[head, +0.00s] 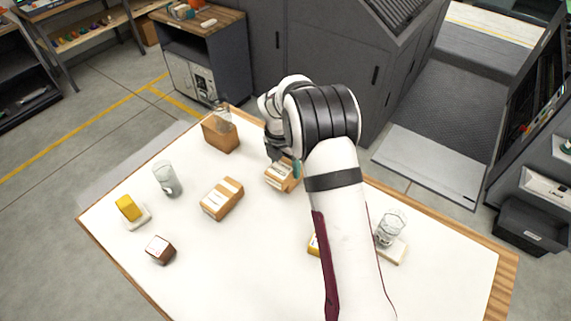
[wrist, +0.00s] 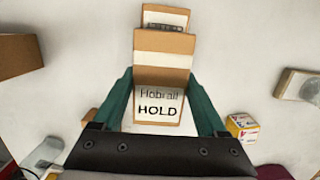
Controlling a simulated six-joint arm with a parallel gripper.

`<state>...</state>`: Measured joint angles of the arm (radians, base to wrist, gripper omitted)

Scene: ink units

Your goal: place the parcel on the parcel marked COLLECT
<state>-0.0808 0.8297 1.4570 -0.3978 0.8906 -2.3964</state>
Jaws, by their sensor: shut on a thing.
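My gripper (wrist: 158,102) is shut on a tan parcel (wrist: 165,76) with a white band and a white label reading HOLD. In the head view this parcel (head: 281,177) shows just below my wrist, partly covered by it. I cannot tell how high it is above the table. A second tan parcel (wrist: 169,18) shows beyond its far end in the wrist view; its label is partly covered and I cannot read it. In the head view a tan parcel (head: 222,199) with a white band and label lies on the table to the left of the held one, apart from it.
The white table (head: 240,265) also bears a brown box (head: 221,134), a glass (head: 167,180), a yellow block (head: 129,207), a small brown box (head: 160,250) and a second glass (head: 390,228). A yellow box (head: 314,245) is partly behind my arm. The front middle is clear.

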